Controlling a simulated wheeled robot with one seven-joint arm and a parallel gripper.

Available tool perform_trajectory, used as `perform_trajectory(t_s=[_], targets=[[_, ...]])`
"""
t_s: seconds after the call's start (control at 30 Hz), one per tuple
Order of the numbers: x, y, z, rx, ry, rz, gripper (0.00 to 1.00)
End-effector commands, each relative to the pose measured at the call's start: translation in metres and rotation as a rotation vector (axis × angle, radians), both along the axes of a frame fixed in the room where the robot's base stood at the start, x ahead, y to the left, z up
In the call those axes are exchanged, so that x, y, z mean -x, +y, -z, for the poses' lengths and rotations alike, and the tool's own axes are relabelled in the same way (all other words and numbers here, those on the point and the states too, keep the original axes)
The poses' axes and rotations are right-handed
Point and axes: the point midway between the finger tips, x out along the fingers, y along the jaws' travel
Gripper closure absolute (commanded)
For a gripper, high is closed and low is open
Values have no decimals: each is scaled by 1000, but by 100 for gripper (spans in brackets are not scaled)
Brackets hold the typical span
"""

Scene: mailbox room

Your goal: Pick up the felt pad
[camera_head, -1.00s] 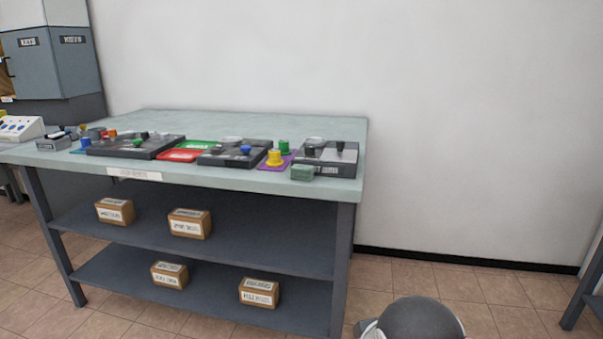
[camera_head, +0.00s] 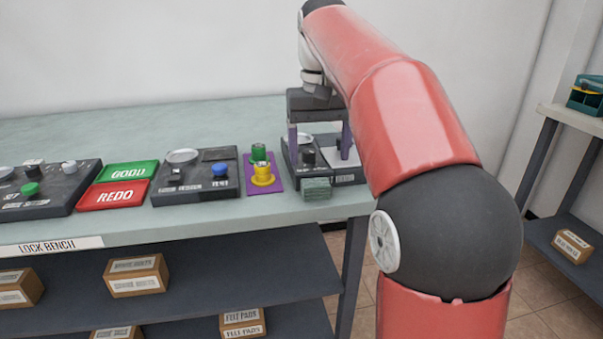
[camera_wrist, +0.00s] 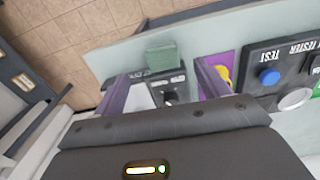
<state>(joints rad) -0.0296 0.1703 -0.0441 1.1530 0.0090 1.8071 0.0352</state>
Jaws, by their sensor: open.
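A small grey-green block, which looks like the felt pad (camera_head: 317,189), sits at the front edge of the bench (camera_head: 215,232), in front of a dark device (camera_head: 345,177). It also shows in the wrist view (camera_wrist: 162,59), beyond the fingertips and roughly between them. My gripper (camera_head: 319,155) is open and empty, its two purple fingers pointing down over the dark device, behind and above the block. In the wrist view my gripper (camera_wrist: 160,72) has its fingers spread wide. I cannot tell the exact height of the fingertips.
A purple mat (camera_head: 262,184) with green and yellow knobs lies left of the dark device. A tester with a blue button (camera_head: 195,178) and green and red plates (camera_head: 117,185) stand farther left. Labelled boxes (camera_head: 137,275) sit on the shelf below. The bench's back is clear.

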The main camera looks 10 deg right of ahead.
Motion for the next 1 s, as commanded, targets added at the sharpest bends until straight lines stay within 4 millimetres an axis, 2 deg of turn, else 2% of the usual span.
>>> perform_trajectory(t_s=[0.17, 0.67, 0.97, 1.0], targets=[[-5, 0, 7, 1, 15, 1, 25], [-5, 2, 71, 1, 13, 0, 25], [-6, 2, 75, 1, 11, 0, 25], [-6, 2, 75, 1, 11, 0, 31]])
